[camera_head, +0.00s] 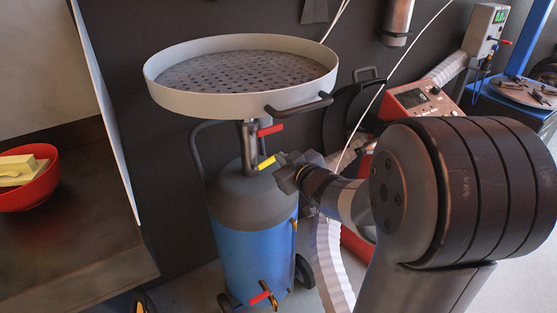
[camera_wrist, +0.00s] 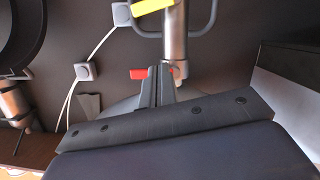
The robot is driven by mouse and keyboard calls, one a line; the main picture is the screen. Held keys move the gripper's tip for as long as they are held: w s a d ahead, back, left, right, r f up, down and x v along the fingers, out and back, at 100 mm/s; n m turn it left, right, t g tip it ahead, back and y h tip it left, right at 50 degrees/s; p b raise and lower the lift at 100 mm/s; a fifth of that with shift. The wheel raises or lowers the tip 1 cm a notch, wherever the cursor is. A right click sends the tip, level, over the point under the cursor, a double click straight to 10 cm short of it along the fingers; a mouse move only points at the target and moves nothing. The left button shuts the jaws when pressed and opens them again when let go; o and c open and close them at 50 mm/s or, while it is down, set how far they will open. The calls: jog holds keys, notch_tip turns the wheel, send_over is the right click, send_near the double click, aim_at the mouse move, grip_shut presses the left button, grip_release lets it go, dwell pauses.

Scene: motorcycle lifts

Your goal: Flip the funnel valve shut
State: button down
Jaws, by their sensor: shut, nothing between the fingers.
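The round pale drain funnel (camera_head: 240,76) with a perforated plate stands on a metal neck (camera_head: 248,146) above a blue and grey tank (camera_head: 250,235). A red lever (camera_head: 271,130) sticks out sideways from the neck just below the funnel. A yellow lever (camera_head: 266,163) sits lower. My gripper (camera_head: 280,172) is shut and empty, close beside the yellow lever in the head view. In the wrist view my fingertips (camera_wrist: 161,72) overlap the red lever (camera_wrist: 138,73), hiding its middle; I cannot tell whether they touch. The yellow lever (camera_wrist: 152,6) shows at the top there.
A black handle (camera_head: 299,104) juts from the funnel rim above my gripper. Another red lever (camera_head: 260,298) is low on the tank. A red bowl (camera_head: 28,180) stands on the left counter (camera_head: 70,220). A red and grey machine (camera_head: 420,98) stands behind my arm, beside a white hose (camera_head: 330,260).

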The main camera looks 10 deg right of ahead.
jog(key=b, duration=0.1)
send_over(271, 162)
jog(key=s+a, duration=0.1)
jog(key=s, duration=0.2)
notch_tip(271, 162, down, 2)
jog(key=shift+w+d+f+b, duration=0.2)
jog(key=shift+f+b, duration=0.15)
jog(key=shift+f, duration=0.65)
jog(key=shift+w+d+f+b, duration=0.15)
jog(key=shift+f+b, duration=0.15)
jog(key=shift+f, duration=0.7)
jog(key=shift+s, duration=0.1)
jog(key=shift+d+f, duration=0.15)
jog(key=shift+f, duration=0.2)
jog(key=shift+d+f, duration=0.2)
jog(key=shift+f, duration=0.05)
jog(key=shift+m+p, duration=0.3)
jog(key=shift+p, duration=0.1)
jog(key=shift+d+f, duration=0.15)
jog(key=shift+f, duration=0.35)
